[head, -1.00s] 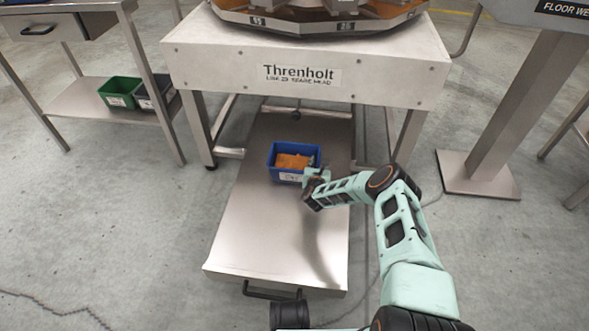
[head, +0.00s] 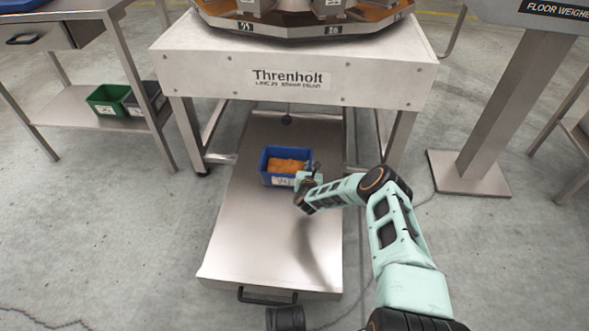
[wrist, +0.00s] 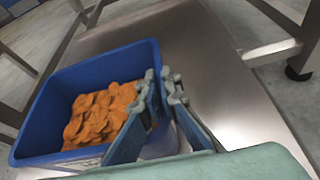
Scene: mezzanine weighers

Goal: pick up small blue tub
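The small blue tub (head: 265,166) sits on the metal tray under the Threnholt machine. It holds orange, chip-like pieces and has a white label on its front. In the wrist view the tub (wrist: 45,112) fills the left side. My gripper (head: 309,178) is at the tub's right side. In the wrist view my gripper (wrist: 162,88) has one finger inside the tub and the other outside, close together with the side wall between them. It looks shut on that wall. The fingers hide part of the wall, and I cannot tell if the tub is lifted.
The metal tray (head: 255,245) has bare room in front of the tub. The Threnholt machine's frame (head: 215,62) overhangs behind it. A green tub (head: 100,103) and a dark tub stand on a shelf at left. A steel column (head: 505,110) stands at right.

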